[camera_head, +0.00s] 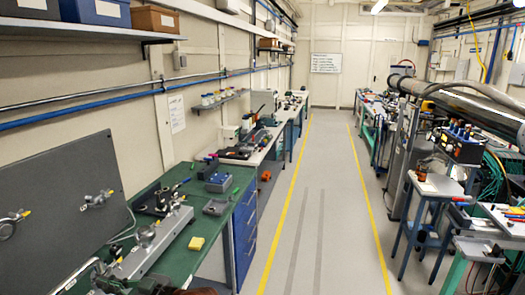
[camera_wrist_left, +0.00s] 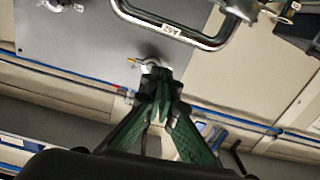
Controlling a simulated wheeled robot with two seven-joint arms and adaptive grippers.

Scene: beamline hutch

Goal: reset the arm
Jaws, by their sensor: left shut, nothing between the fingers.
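My left gripper (camera_wrist_left: 158,78) shows in the left wrist view, its green fingers closed together with nothing between them. Its tips appear in front of the lower edge of a grey panel (camera_wrist_left: 90,40). I cannot tell whether they touch the small metal fitting seen at the tips. A curved metal handle (camera_wrist_left: 170,32) with a label crosses the top of that view. In the head view the grey panel (camera_head: 60,165) stands against the left wall behind the green bench. I cannot make out my left fingers there. My right gripper shows in neither view.
A small stand (camera_head: 437,185) and beamline equipment line the right. The floor (camera_head: 315,200) between yellow lines is clear.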

